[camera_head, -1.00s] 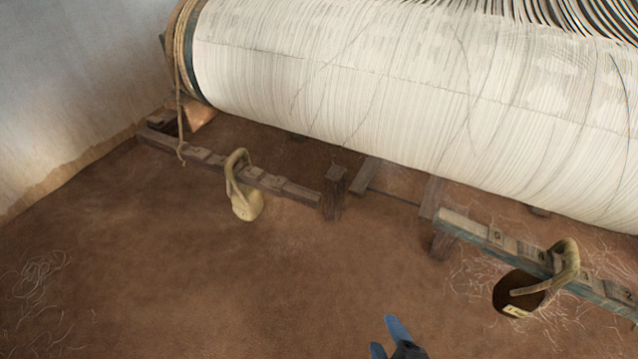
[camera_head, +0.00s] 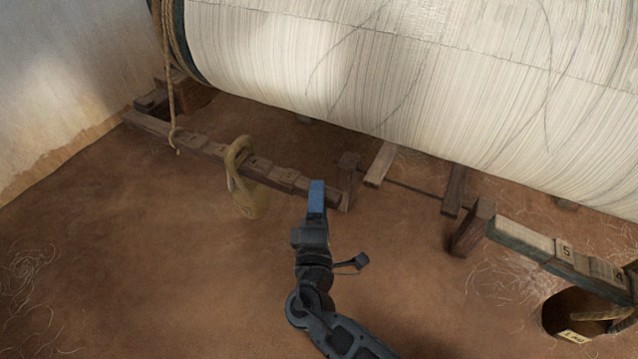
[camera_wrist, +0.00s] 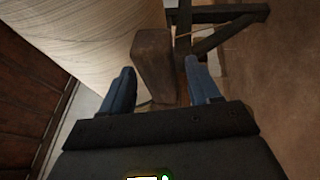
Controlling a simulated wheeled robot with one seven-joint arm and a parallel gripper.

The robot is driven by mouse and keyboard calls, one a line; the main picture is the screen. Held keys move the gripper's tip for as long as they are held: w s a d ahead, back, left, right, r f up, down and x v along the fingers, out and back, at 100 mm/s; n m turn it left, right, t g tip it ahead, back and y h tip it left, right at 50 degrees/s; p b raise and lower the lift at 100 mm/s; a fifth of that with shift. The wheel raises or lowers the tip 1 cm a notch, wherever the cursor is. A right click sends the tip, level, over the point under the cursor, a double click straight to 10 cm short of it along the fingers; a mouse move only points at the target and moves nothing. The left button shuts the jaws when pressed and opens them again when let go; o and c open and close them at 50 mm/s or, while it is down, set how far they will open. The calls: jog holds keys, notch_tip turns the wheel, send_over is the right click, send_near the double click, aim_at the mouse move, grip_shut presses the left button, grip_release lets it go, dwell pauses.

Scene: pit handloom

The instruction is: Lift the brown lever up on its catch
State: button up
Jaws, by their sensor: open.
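The brown lever (camera_head: 205,147) is a long notched wooden beam low over the floor at the left in the head view. A pale yellow weight (camera_head: 246,200) hangs from it by a hooked loop. A short upright brown wooden post (camera_head: 349,180) stands at the lever's right end. I cannot tell which part is the catch. My gripper (camera_head: 316,190) is near that right end, with its blue fingers pointing toward the beam. In the wrist view a brown wooden block (camera_wrist: 154,55) shows between the open fingers, beyond their tips. I cannot tell whether they touch it.
The large warp roll (camera_head: 400,70) spans above and behind. A teal numbered lever (camera_head: 545,248) with a dark brown weight (camera_head: 568,312) lies at the right. A rope (camera_head: 168,80) hangs at the left. The brown floor (camera_head: 150,270) in front is clear.

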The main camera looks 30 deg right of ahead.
jog(key=shift+x, duration=1.9)
jog(key=shift+c, duration=0.2)
grip_shut()
